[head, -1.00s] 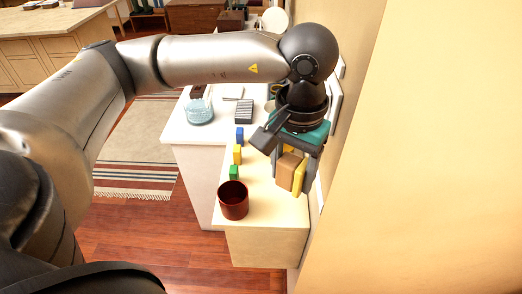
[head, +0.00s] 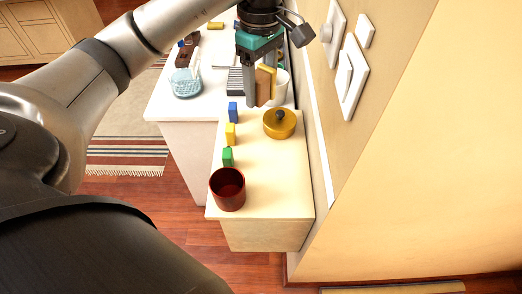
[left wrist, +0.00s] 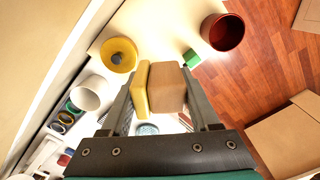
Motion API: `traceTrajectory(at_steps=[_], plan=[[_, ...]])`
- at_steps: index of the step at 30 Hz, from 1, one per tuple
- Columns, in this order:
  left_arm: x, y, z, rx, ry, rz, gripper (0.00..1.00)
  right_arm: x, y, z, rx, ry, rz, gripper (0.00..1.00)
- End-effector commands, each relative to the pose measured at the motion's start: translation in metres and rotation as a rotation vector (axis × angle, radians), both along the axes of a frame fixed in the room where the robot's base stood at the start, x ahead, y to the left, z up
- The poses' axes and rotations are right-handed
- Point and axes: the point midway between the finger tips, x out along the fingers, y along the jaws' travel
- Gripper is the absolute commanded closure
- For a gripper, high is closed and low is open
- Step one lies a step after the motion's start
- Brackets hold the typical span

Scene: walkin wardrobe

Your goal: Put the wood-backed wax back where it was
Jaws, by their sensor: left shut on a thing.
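My left gripper (head: 261,98) is shut on the wood-backed wax (head: 262,86), a brown wooden block with a yellow layer on one side. In the left wrist view the wooden back (left wrist: 170,88) and yellow layer (left wrist: 142,90) sit between the two fingers. In the head view the gripper points down and holds the wax above the far end of the cream shelf (head: 262,190). My right gripper is not in view.
A white cup (head: 283,88) stands behind. A blue glass dish (head: 185,83) is on the white counter (head: 165,113). The wall bounds the right.

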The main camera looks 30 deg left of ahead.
Motion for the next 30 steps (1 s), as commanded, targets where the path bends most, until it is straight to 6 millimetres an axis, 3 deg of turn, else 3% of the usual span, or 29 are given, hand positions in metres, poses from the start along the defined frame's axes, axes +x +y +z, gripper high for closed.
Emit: traceTrajectory(at_steps=[12, 16, 23, 30], plan=[[-0.002, -0.001, -0.112, -0.002, 0.006, -0.005, 0.96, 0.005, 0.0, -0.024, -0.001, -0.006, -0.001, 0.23], [-0.001, -0.001, -0.133, 0.0, 0.003, -0.005, 0.96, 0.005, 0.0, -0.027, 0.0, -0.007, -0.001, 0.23], [-0.001, -0.001, -0.149, -0.001, 0.002, -0.005, 0.96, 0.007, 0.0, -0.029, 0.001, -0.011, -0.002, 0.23], [-0.001, -0.001, -0.184, -0.001, 0.002, -0.005, 0.96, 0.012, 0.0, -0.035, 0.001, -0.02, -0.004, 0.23]])
